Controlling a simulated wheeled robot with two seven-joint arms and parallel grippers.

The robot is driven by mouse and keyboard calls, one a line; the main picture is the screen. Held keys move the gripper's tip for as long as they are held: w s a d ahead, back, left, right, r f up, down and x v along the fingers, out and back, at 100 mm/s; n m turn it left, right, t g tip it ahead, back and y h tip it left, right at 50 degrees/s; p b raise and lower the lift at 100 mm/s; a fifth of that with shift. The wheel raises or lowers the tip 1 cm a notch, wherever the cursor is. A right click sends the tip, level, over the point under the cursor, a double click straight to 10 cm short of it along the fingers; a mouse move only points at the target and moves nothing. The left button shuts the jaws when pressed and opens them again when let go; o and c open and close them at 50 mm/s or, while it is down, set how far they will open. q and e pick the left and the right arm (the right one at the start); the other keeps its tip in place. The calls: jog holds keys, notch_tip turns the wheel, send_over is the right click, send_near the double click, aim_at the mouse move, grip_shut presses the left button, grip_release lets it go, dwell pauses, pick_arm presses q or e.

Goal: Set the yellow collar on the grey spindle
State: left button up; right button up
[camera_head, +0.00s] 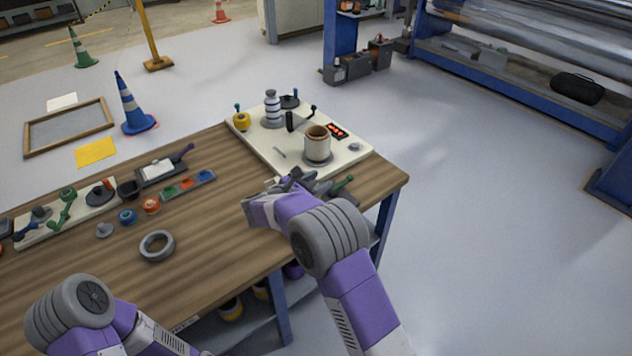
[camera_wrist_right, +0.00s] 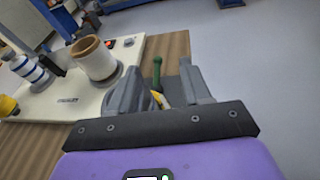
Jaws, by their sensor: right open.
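A yellow collar-like ring (camera_head: 241,121) sits at the left corner of the cream board (camera_head: 262,150), below a small teal knob. It shows partly in the right wrist view (camera_wrist_right: 8,105) at the left edge. My right gripper (camera_head: 290,181) is open at the front edge of the cream board. In the wrist view its fingers (camera_wrist_right: 160,90) are apart, with a green handle and a yellow sliver visible beyond. My left gripper is out of view.
A beige roll (camera_head: 317,142) and a blue-and-white striped roll (camera_head: 272,109) stand on the cream board. The table's front middle is clear.

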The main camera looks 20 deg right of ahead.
jog(key=p+v, duration=0.1)
jog(key=v, duration=0.6)
jog(key=shift+a+p, duration=0.3)
jog(key=shift+a, duration=0.05)
jog(key=s+d+f+m+g+y, duration=0.1)
jog(key=s+f+m+g+y, duration=0.15)
jog(key=s+f, duration=0.6)
jog(key=s+d+f+m+g+y, duration=0.2)
jog(key=s+f+g+y, duration=0.15)
jog(key=f, duration=0.95)
jog(key=s+a+f+m+y, duration=0.3)
jog(key=s+f+m+y, duration=0.2)
jog(key=s+m, duration=0.4)
jog(key=s+a+f+m+y, duration=0.4)
jog(key=s+m, duration=0.5)
jog(key=m, duration=0.3)
jog(key=shift+s+f+g+y, duration=0.35)
jog(key=shift+f+y, duration=0.4)
jog(key=shift+y, duration=0.45)
